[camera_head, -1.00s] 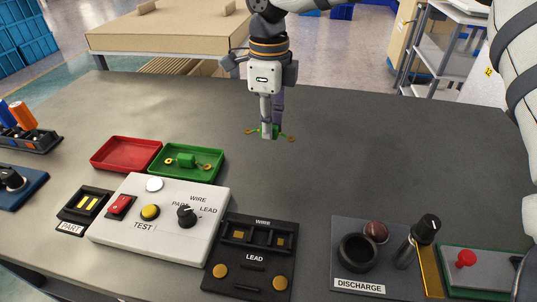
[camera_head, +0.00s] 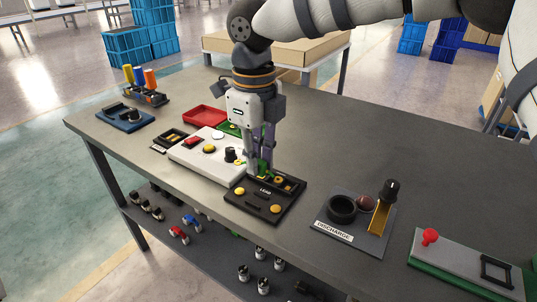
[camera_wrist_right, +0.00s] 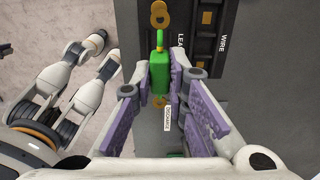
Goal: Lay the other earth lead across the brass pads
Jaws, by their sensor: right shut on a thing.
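My right gripper (camera_head: 260,170) is shut on a green earth lead (camera_wrist_right: 160,72) with brass ring ends. The lead is low at the back left of the black test block (camera_head: 259,222), and partly hidden by the fingers in the head view. In the right wrist view the lead lies between the purple finger pads, one ring beside a round brass pad at the top edge. The LEAD part of the block has two round brass pads, left (camera_head: 240,191) and right (camera_head: 275,209); both look bare in the head view. I cannot tell whether the lead touches the block. My left gripper is not in view.
The white tester (camera_head: 200,155) is left of the block. The red tray (camera_head: 204,115) and the mostly hidden green tray (camera_head: 228,128) are behind it. The discharge stand (camera_head: 350,240) and a board with a red knob (camera_head: 430,237) are right. The table's front edge is close.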

